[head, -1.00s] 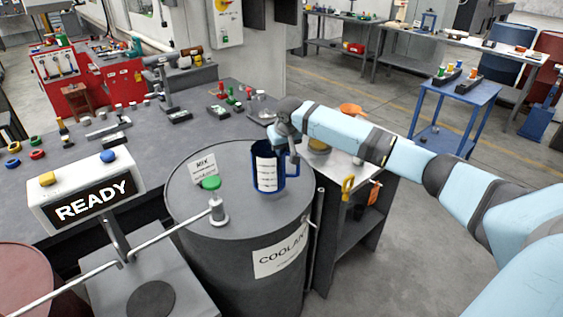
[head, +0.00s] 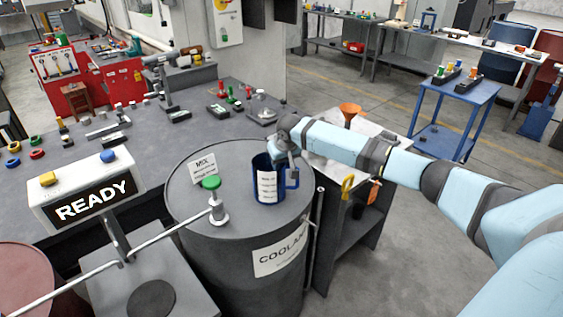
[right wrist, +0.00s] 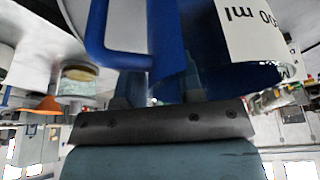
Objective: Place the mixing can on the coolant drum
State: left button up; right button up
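The mixing can (head: 267,187) is a blue mug-like can with a white label and a side handle. It stands upright over the right part of the grey top of the coolant drum (head: 215,245); I cannot tell whether its base touches. My right gripper (head: 276,158) is at the can's rim on the far right side and appears shut on its wall. In the right wrist view the blue can (right wrist: 165,50), its handle and printed label fill the space before the fingers (right wrist: 170,92), which it partly hides. My left gripper is not in view.
A green-capped fitting (head: 212,185) and a MIX card (head: 203,168) occupy the drum top left of the can. A READY display (head: 90,200) stands left. A workbench (head: 150,140) with small parts lies behind; an orange funnel (head: 350,109) is on the right shelf unit.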

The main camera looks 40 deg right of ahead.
jog(key=v, duration=1.2)
jog(key=shift+r, duration=0.1)
jog(key=s+a+f+n+y, duration=0.2)
jog(key=s+a+f+n, duration=0.3)
jog(key=s+a+f, duration=1.25)
jog(key=s+a+h, duration=0.1)
jog(key=s+a, duration=0.2)
jog(key=s, duration=1.9)
jog(key=w+a+f+t+y+p, duration=0.3)
jog(key=w+a+f+t+p, duration=0.2)
jog(key=a+f+t, duration=0.1)
jog(key=shift+w+f+t+p, duration=0.15)
jog(key=shift+w+t+p, duration=0.1)
jog(key=shift+t+p, duration=0.25)
